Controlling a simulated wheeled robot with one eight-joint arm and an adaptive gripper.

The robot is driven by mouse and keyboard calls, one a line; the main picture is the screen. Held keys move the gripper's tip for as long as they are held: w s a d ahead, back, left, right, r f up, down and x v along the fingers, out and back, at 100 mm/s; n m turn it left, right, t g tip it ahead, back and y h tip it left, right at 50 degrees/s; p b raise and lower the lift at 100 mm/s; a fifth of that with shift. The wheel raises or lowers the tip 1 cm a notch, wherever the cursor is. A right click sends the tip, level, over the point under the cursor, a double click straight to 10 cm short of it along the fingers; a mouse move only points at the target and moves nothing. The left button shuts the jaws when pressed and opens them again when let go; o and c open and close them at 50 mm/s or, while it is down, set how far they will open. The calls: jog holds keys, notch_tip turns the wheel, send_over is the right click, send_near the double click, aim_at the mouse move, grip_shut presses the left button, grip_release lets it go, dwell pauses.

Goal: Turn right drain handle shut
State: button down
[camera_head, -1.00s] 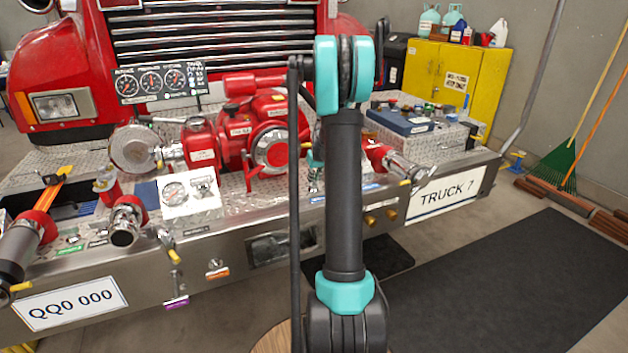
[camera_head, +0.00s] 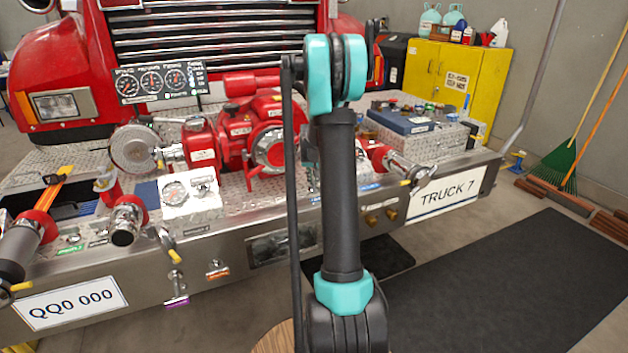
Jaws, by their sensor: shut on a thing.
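I cannot tell which part is the right drain handle; it may be hidden behind my arm. On the bumper's right part, a red and silver outlet (camera_head: 393,164) has a small lever with a yellow end beside it. Two brass fittings (camera_head: 381,217) sit on the bumper face below it. Further left, a yellow-tipped lever (camera_head: 167,244) hangs on the bumper front above a purple tag, and a small metal fitting (camera_head: 216,266) sits above an orange tag. My arm stands upright across the middle of the view, and my gripper is hidden behind it.
The diamond-plate bumper (camera_head: 232,237) carries a red pump (camera_head: 262,130), a gauge panel (camera_head: 161,82) and a blue-topped box (camera_head: 402,121). A yellow cabinet (camera_head: 456,72) stands behind at right. The dark floor mat (camera_head: 500,290) at front right is clear.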

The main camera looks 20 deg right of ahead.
jog(key=m+h, duration=0.1)
jog(key=m, duration=0.2)
jog(key=m+g, duration=0.1)
jog(key=m, duration=0.2)
jog(key=shift+w+a+g+h, duration=0.15)
jog(key=shift+g+h, duration=0.15)
jog(key=shift+h, duration=0.1)
jog(key=m+g, duration=0.1)
jog(key=m, duration=0.2)
jog(key=m+g, duration=0.1)
jog(key=m, duration=0.2)
jog(key=shift+w+m+h, duration=0.15)
jog(key=shift+m+h, duration=0.15)
jog(key=shift+g, duration=0.3)
jog(key=c, duration=1.6)
grip_release()
jog(key=v, duration=1.2)
jog(key=shift+a, duration=0.1)
